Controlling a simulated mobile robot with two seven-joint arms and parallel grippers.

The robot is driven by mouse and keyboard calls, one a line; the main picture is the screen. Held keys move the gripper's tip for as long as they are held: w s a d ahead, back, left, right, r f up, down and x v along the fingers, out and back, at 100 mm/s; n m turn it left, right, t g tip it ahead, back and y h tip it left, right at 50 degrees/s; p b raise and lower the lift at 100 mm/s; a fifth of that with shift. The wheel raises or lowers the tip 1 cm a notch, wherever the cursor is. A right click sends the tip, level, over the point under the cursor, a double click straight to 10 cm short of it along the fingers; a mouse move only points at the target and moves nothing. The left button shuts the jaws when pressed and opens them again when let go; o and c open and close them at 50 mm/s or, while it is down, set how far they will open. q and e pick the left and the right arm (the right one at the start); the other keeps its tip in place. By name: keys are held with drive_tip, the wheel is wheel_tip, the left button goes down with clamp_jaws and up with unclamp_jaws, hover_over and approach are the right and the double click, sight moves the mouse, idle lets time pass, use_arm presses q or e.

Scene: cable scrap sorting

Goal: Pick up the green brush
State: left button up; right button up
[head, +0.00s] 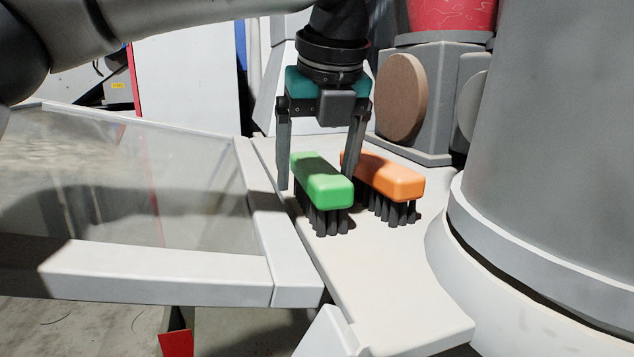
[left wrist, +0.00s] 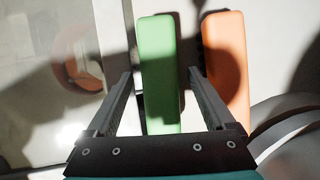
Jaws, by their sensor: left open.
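The green brush (head: 321,181) lies bristles down on the white ledge, its dark bristles touching the surface. My left gripper (head: 318,180) is above it with its jaws open, one finger on each side of the green block. In the left wrist view the green brush (left wrist: 159,72) runs lengthwise between the two fingers of the left gripper (left wrist: 160,80), with a gap visible at the left finger. The right finger sits in the narrow space between the green brush and the orange brush. My right gripper is not in view.
An orange brush (head: 387,176) lies close to the right of the green one, also bristles down. The white ledge (head: 385,285) is clear in front. A transparent-walled bin (head: 150,262) is at the left. A large grey cylinder (head: 560,130) stands at the right.

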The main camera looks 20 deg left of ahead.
use_arm(q)
clamp_jaws()
idle(0.7)
